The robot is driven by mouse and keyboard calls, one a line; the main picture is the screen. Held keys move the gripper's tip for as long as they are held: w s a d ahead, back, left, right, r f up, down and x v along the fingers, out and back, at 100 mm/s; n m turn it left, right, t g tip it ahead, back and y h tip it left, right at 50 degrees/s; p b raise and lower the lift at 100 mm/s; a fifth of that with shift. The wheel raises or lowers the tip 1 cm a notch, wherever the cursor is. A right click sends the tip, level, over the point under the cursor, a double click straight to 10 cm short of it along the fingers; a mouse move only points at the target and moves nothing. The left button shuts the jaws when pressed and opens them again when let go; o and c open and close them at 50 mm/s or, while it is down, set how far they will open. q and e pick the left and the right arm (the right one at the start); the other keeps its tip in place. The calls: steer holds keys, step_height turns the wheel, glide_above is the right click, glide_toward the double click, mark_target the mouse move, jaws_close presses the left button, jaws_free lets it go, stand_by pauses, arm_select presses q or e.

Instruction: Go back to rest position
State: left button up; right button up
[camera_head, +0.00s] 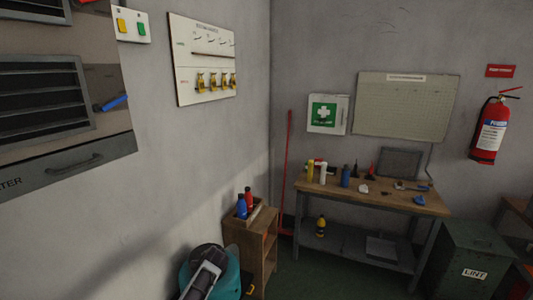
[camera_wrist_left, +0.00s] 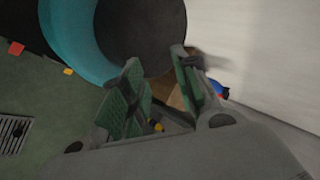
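In the left wrist view my left gripper (camera_wrist_left: 156,60) has its two green-padded fingers apart, with nothing held between them. A teal round thing with a dark middle (camera_wrist_left: 78,42) fills the upper part of that view, behind the fingers. In the head view a teal rounded thing (camera_head: 230,272) shows at the bottom edge, with a dark and grey shape over it; I cannot tell whether that shape is part of my arm. My right gripper is in neither view.
A small wooden cabinet (camera_head: 238,250) holding bottles stands by the left wall. A workbench (camera_head: 400,203) with bottles and tools stands at the back. A green bin (camera_head: 465,250) is at the right. Some green floor (camera_head: 320,277) is clear between them.

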arm_select(q)
steer(key=s+a+f+n+g+h, duration=0.1)
steer(key=s+f+n+g, duration=0.1)
steer(key=s+f, duration=1.35)
steer(key=s+f+n+g+h, duration=0.1)
steer(key=s+f+g, duration=0.1)
steer(key=s+f, duration=1.3)
steer(key=s+a+f+n+g, duration=0.1)
steer(key=s+f, duration=0.5)
steer(key=s, duration=0.7)
steer(key=s+f+n+g+h, duration=0.1)
steer(key=s+f, duration=0.5)
steer(key=s, duration=0.7)
steer(key=s+a+f+n+g, duration=0.1)
steer(key=s+f, duration=0.5)
steer(key=s, duration=0.7)
steer(key=shift+a+f+n+g, duration=0.2)
steer(key=shift+a+n+g, duration=0.25)
steer(key=shift+n, duration=0.55)
steer(key=shift+d, duration=0.15)
